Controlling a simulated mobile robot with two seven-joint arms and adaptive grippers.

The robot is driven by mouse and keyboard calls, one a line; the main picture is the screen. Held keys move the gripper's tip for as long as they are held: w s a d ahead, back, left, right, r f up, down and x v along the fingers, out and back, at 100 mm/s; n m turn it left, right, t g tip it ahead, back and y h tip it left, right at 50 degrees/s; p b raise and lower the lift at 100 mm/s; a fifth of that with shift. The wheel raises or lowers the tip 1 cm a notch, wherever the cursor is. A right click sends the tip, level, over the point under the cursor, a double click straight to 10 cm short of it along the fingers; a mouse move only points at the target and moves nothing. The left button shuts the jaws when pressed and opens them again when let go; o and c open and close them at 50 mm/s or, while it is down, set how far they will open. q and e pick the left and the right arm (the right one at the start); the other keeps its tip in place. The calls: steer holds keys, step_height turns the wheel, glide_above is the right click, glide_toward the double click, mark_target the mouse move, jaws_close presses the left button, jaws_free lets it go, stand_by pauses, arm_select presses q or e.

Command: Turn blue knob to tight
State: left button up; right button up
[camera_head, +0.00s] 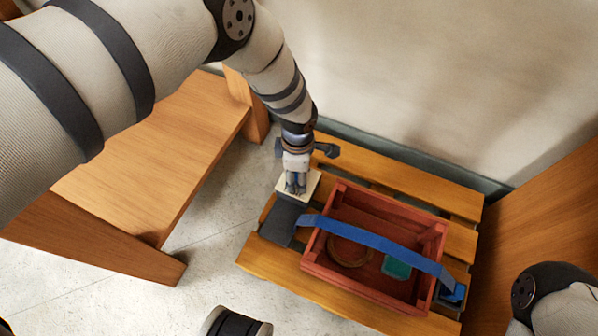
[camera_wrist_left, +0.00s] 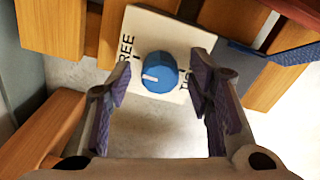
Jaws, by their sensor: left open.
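The blue knob (camera_wrist_left: 159,72) sits on a white plate (camera_wrist_left: 150,24) in the left wrist view. A white mark on the knob points left, toward the lettering "REE"; lettering on the right is partly covered by a finger. My left gripper (camera_wrist_left: 162,88) is open, with one finger to each side of the knob and visible gaps between them. In the head view the left gripper (camera_head: 296,186) is over the white plate (camera_head: 313,182) and hides the knob.
A red wooden crate (camera_head: 437,245) with a blue strap (camera_head: 375,241) across it stands on a slatted wooden pallet (camera_head: 262,262), right of the plate. It holds a teal item (camera_head: 397,267) and a ring (camera_head: 349,251). A wooden bench (camera_head: 150,165) is at left, a wall behind.

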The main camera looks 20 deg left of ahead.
arm_select(q)
jaws_close()
